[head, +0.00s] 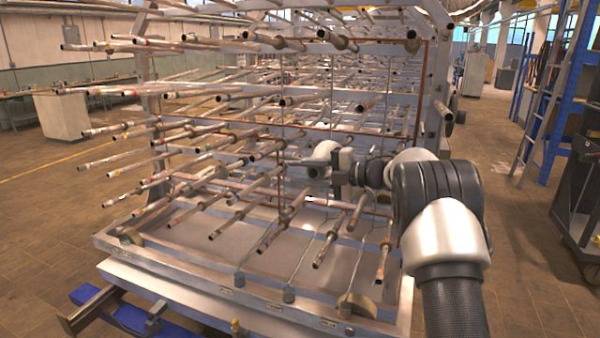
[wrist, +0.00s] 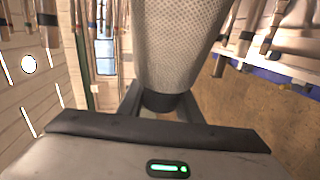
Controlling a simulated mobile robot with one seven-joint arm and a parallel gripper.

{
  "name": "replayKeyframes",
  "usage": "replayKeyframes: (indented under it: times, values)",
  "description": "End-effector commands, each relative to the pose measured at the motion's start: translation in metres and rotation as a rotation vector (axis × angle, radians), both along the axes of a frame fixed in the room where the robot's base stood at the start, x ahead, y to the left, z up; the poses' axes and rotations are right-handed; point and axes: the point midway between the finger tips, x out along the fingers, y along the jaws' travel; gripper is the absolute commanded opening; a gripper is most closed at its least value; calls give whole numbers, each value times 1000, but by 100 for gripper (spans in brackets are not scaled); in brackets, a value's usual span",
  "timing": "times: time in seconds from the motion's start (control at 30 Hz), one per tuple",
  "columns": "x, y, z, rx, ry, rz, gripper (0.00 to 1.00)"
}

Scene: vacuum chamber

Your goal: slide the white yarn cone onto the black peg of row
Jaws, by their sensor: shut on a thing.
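The white yarn cone (wrist: 180,45) fills the upper middle of the wrist view, with a pale, mesh-like surface and a dark narrow end low between the fingers. My gripper (wrist: 160,103) is shut on that dark end. In the head view the white cone (head: 324,151) shows small at the gripper (head: 343,168), in front of the rack's right half. Many pegs (head: 334,240) stick out from the rack toward the camera in rows. They look pale and worn with dark ends; I cannot tell which one is the black peg. The cone's far end is out of the wrist view.
The metal rack (head: 432,90) is dense with pegs around my gripper, above, below and to the left. A tray-like base (head: 190,278) lies under it. A blue shelf frame with a ladder (head: 545,95) stands at right. Floor is open on the left.

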Motion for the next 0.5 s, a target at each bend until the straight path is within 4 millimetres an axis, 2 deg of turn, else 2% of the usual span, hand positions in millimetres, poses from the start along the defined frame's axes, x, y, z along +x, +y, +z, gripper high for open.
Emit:
replayKeyframes:
  times: [0.5]
  values:
    - [8,-2,3,1,-4,0,0]
